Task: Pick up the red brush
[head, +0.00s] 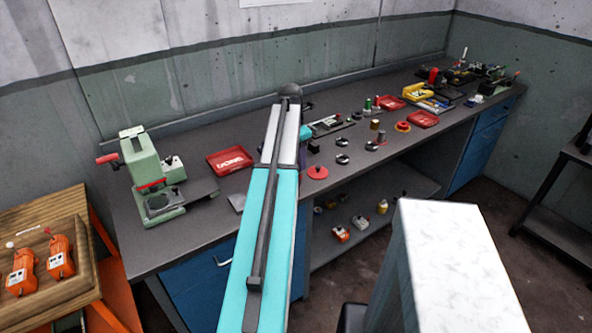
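I cannot pick out the red brush for certain. Small red items stand in the cluttered group at the far right end of the workbench (205,240), among them a red upright item (433,75) and a thin red-tipped item (516,74); they are too small to tell. My teal and white arm reaches up across the middle of the view over the bench. Its far end is a dark rounded joint, and my gripper's fingers do not show. The arm hides part of the bench top behind it.
A green press (140,165) with a red handle stands at the bench's left. Red trays (229,160), (423,119), a yellow bin (418,92) and several small round parts lie along the top. A white block (455,255) stands in front. An orange-framed wooden table (38,220) is at left.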

